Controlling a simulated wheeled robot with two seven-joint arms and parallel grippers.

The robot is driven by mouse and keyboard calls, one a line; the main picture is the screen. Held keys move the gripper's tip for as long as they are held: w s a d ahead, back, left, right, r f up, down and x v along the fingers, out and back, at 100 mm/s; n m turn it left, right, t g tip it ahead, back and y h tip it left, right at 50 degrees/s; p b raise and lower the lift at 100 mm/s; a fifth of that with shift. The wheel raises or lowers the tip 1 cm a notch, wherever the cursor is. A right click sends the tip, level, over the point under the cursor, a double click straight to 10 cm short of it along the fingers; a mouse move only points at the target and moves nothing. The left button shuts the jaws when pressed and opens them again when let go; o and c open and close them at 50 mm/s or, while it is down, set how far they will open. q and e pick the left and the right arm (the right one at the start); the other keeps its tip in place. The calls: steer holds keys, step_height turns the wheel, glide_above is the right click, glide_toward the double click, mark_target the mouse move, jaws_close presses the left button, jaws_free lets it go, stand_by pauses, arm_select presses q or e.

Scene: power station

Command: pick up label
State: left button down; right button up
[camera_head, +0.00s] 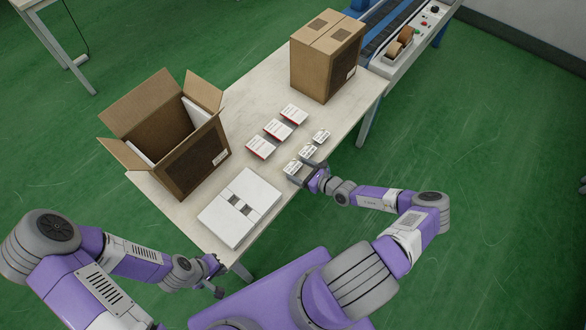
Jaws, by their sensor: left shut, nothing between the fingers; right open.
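Several small white labels lie on the table in a short row at its right side. The nearest label (293,168) is right at my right gripper (304,173), which is open with its fingers around or just above it; I cannot tell which. Two more labels, the middle one (307,152) and the far one (321,136), lie beyond it. My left gripper (217,283) is shut and empty, low at the table's near left edge, away from the labels.
An open carton (185,165) stands at the table's left, and a closed carton (325,60) at the far end. Several red-and-white boxes (278,130) lie mid-table (245,100). A flat white box (225,218) lies near me. A conveyor (425,45) stands behind.

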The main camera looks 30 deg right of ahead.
mark_target(293, 167)
steer(key=shift+x, duration=1.15)
steer(key=c, duration=0.8)
